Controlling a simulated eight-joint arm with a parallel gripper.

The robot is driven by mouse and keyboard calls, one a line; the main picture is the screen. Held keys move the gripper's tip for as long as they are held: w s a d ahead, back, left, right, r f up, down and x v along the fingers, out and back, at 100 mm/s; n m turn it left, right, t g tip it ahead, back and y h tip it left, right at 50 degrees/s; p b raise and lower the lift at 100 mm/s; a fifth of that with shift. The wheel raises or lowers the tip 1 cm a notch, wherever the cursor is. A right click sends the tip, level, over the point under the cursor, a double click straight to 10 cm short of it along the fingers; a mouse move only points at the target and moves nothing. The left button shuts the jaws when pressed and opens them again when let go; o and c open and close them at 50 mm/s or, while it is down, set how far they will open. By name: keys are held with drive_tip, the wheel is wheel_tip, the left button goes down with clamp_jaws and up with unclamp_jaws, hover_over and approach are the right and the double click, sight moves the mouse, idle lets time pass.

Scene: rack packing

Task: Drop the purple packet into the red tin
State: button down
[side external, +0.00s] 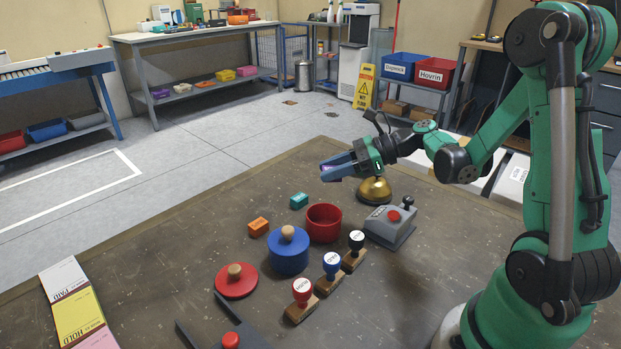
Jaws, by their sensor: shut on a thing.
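My gripper (330,168) is above the table, up and slightly right of the red tin in the picture. Its jaws are shut on the purple packet (325,168), which shows only as a small purple patch between the blue-grey fingers. The red tin (324,223) stands open on the table, below the gripper in the picture. Its red lid (236,284) with a wooden knob lies apart, nearer the camera. How high the packet is above the tin is hard to tell.
A lidded blue tin (288,259) stands beside the red tin. An orange packet (259,226) and a teal packet (299,200) lie nearby. A brass bell (374,190), a grey device (390,228) and stamps (331,273) stand to the right. The table's left part is mostly clear.

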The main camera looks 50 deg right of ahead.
drive_tip(key=shift+f, duration=1.05)
drive_tip(key=c, duration=0.5)
unclamp_jaws()
drive_tip(key=v, duration=0.6)
drive_tip(key=s+a+r+n+g+h, duration=0.1)
drive_tip(key=a+n+h, duration=0.3)
drive_tip(key=n, duration=0.9)
drive_tip(key=s+a+r+n+g+h, duration=0.1)
drive_tip(key=a+n+h, duration=0.4)
drive_tip(key=n, duration=0.9)
drive_tip(key=s+a, duration=0.1)
drive_tip(key=a, duration=0.1)
drive_tip(key=shift+a+r, duration=0.25)
drive_tip(key=shift+a, duration=0.05)
